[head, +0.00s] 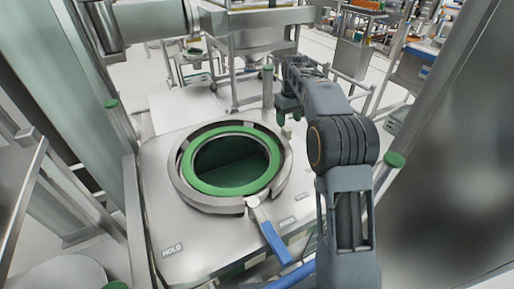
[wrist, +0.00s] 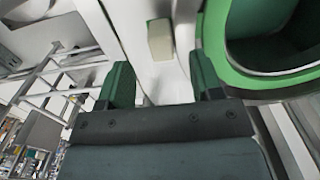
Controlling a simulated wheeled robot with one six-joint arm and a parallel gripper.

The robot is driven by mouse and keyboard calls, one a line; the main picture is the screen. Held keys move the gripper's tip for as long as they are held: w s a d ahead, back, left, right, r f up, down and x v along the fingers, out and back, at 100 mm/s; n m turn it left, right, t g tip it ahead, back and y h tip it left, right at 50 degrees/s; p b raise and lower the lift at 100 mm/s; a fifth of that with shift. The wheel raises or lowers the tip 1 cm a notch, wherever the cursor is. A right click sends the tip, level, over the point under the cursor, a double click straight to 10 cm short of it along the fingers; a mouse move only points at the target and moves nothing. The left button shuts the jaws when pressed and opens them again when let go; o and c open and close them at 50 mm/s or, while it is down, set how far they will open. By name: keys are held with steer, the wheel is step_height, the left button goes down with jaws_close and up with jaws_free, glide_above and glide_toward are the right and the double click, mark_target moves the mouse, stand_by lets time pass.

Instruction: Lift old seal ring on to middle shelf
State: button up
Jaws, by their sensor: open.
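A green seal ring (head: 186,160) lies in a round steel collar on top of the metal bin (head: 160,215), around a dark opening. It also shows at the top right of the wrist view (wrist: 232,78). My gripper (head: 287,117) is at the far right side of the collar in the head view. In the wrist view my gripper (wrist: 162,82) has its two green fingers spread with nothing held. The right finger appears close to the ring's outer edge; I cannot tell if they touch. I cannot make out for certain which surface is the middle shelf.
A small beige block (wrist: 160,40) stands beside the collar, ahead of the gap between my fingers. A lever with a blue handle (head: 275,241) sticks out at the collar's front. Green-capped posts (head: 394,160) stand around the bin. A steel cylinder (head: 150,20) hangs above left.

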mark_target(287, 128)
steer(key=shift+f+p, duration=0.3)
steer(key=shift+f, duration=2.3)
steer(key=c, duration=1.1)
steer(key=shift+r, duration=0.15)
step_height(287, 128, up, 18)
steer(key=p, duration=0.2)
steer(key=shift+p, duration=0.3)
